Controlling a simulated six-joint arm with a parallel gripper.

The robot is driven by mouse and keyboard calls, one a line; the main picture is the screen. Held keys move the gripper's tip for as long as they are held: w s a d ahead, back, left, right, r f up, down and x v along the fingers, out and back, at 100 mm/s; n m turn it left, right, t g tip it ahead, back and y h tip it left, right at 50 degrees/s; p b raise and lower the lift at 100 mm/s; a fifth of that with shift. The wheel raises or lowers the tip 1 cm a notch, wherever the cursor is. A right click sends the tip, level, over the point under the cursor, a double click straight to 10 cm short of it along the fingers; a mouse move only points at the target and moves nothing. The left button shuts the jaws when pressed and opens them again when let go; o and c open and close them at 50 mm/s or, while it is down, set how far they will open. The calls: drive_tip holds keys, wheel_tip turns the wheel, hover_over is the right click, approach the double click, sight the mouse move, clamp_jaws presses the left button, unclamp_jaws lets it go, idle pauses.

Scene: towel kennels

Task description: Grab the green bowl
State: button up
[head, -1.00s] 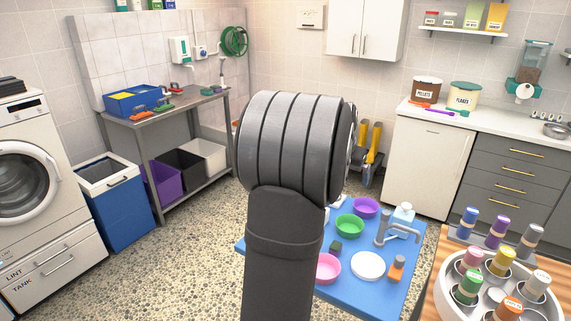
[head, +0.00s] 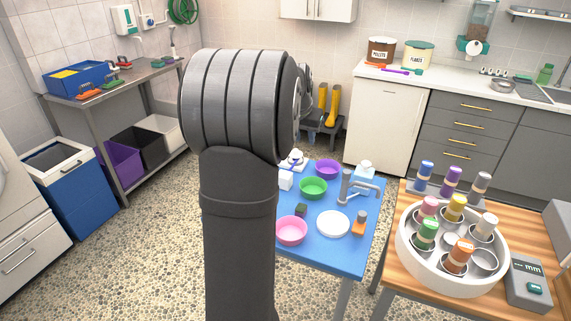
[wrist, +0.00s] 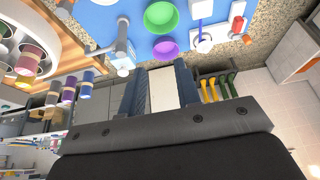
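The green bowl (head: 313,189) stands upright on the blue table (head: 345,262), between a purple bowl (head: 327,170) and a pink bowl (head: 291,231). In the wrist view the green bowl (wrist: 161,17) is near the top edge, beyond the purple bowl (wrist: 166,49). My gripper (wrist: 159,72) shows there with two dark blue fingers apart. The pale panel seen between them looks like the white cabinet behind. The gripper is apart from the bowls. In the head view my arm hides the gripper.
A grey tap (head: 352,188) stands right of the green bowl. A wooden table with a round white carousel (head: 408,250) of colored bottles stands at right.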

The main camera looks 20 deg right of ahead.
drive_tip(key=m+g+h, duration=0.1)
drive_tip(key=m, duration=1)
approach(317, 191)
drive_tip(key=shift+s+d+f, duration=0.2)
drive_tip(key=shift+s+f, duration=0.6)
drive_tip(key=shift+f, duration=0.25)
drive_tip(key=shift+s+d+f, duration=0.25)
drive_tip(key=shift+s+f, duration=0.5)
drive_tip(key=shift+f, duration=0.35)
drive_tip(key=shift+c, duration=0.4)
clamp_jaws()
